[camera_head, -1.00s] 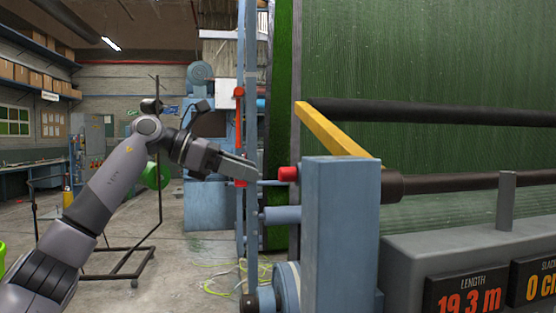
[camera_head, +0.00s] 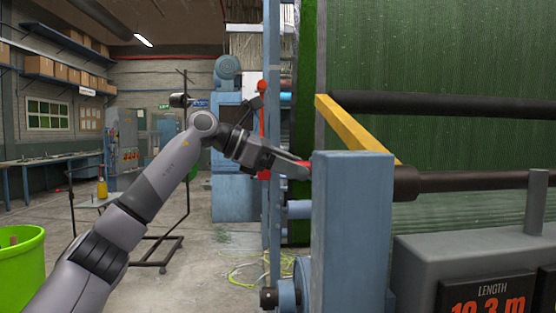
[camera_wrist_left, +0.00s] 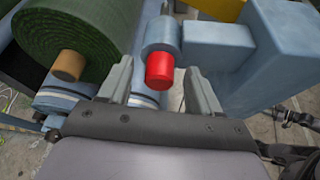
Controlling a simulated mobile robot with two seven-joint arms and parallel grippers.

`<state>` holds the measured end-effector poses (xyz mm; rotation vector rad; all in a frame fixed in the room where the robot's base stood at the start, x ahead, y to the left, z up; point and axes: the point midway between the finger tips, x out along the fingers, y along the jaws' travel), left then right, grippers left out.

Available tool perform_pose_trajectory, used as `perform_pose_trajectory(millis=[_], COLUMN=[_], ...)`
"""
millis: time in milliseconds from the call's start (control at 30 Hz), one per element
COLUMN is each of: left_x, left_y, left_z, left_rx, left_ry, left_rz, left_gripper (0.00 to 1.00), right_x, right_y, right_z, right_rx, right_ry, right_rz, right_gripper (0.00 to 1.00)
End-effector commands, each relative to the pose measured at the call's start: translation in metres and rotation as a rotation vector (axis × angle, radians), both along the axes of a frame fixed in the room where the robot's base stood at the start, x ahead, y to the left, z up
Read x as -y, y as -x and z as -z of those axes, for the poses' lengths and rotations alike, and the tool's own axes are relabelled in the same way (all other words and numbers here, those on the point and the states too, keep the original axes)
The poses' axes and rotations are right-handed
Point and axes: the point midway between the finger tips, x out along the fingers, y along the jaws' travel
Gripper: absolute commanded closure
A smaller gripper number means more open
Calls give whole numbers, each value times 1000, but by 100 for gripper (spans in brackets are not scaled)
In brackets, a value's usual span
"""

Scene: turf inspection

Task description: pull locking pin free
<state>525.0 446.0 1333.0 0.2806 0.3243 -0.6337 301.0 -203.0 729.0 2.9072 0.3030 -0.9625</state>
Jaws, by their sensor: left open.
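The locking pin's red knob (camera_wrist_left: 159,71) sticks out of a blue-grey cylindrical housing (camera_wrist_left: 161,32) in the left wrist view. My left gripper (camera_wrist_left: 158,82) is open, with one finger on each side of the red knob. A gap shows between the knob and each finger. In the head view my left gripper (camera_head: 297,168) is at the left side of the blue post (camera_head: 352,230), and a bit of the red knob (camera_head: 303,163) shows by its fingertips. My right gripper is not in view.
A yellow bar (camera_head: 355,132) and dark rollers (camera_head: 440,106) lie beyond the post, before a green turf sheet (camera_head: 430,60). A grey display console (camera_head: 470,250) stands at the right. A green bin (camera_head: 22,268) is at lower left.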

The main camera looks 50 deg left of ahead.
Motion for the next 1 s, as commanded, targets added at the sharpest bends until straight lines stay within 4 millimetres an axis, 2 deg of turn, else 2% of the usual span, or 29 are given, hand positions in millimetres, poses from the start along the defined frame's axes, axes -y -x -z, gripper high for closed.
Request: perform_pose_trajectory(millis=[267, 300, 367, 400, 500, 533, 567, 633, 667, 1000], left_x=[2, 2, 2, 2, 2, 2, 2, 2, 2, -3], left_y=[-2, -2, -2, -2, -2, -2, -2, -2, -2, 3], left_z=[2, 1, 1, 1, 1, 1, 1, 1, 1, 1], left_rx=[-1, -1, 0, -1, 0, 0, 0, 0, 1, 1], left_ry=[-1, -1, 0, -1, 0, 0, 0, 0, 1, 1], left_rz=[0, 0, 0, 0, 0, 0, 0, 0, 0, -2], left_gripper=[37, 40, 59, 72, 100, 100, 70, 93, 97, 97], right_x=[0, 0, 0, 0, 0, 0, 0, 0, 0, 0], right_y=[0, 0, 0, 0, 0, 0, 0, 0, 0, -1], right_z=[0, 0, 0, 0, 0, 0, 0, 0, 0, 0], right_rx=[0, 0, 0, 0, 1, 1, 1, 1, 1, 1], right_ry=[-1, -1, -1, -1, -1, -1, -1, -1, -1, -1], right_rz=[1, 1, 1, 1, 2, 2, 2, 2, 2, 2], right_gripper=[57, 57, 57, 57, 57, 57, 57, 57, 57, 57])
